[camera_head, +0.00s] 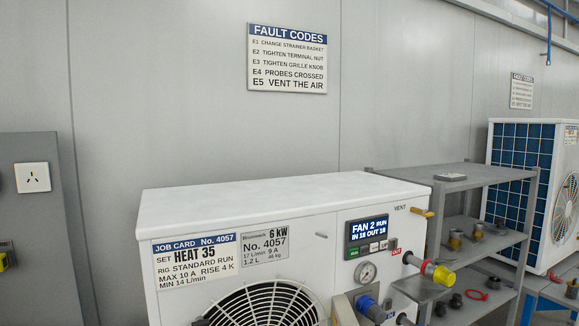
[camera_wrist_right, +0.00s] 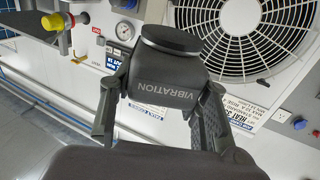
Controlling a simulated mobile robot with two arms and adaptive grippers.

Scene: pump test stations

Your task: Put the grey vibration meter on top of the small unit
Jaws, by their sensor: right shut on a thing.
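The grey vibration meter (camera_wrist_right: 168,75) is a dark block marked VIBRATION with a round black disc at one end. My right gripper (camera_wrist_right: 162,105) is shut on it, with one finger on each side. In the right wrist view the meter is in front of the unit's fan side. The small unit (camera_head: 290,193) is a white box with a flat top, a job card and a round fan grille, in the middle of the head view. Its visible top is bare. The unit's fan grille (camera_wrist_right: 243,35) also shows in the right wrist view. Neither gripper shows in the head view.
A yellow-capped pipe fitting (camera_head: 438,273) and a vent lever (camera_head: 422,212) stick out at the unit's right. A grey shelf rack (camera_head: 480,172) with small parts stands beside it. Another white unit (camera_head: 538,123) stands at the far right. The wall is behind.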

